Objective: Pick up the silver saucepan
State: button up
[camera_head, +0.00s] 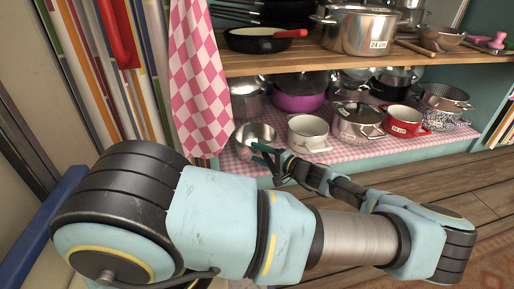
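A small silver saucepan (256,133) sits at the left front of the lower shelf, on the pink checked cloth. My gripper (264,154), with dark teal fingers, is right at the front of this pan, reaching in from the right. The fingers overlap the pan's near side in the picture. The pan's handle cannot be made out. I cannot tell whether the fingers touch the pan or have closed on any part of it. The pan looks upright and rests on the shelf.
A cream pot (308,133) stands close to the right, then a lidded steel pot (357,120) and a red pot (404,121). A purple pot (299,96) is behind. A pink checked curtain (197,80) hangs at left. The wooden upper shelf (290,58) is overhead.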

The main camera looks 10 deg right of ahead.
grip_shut()
dwell(1.3)
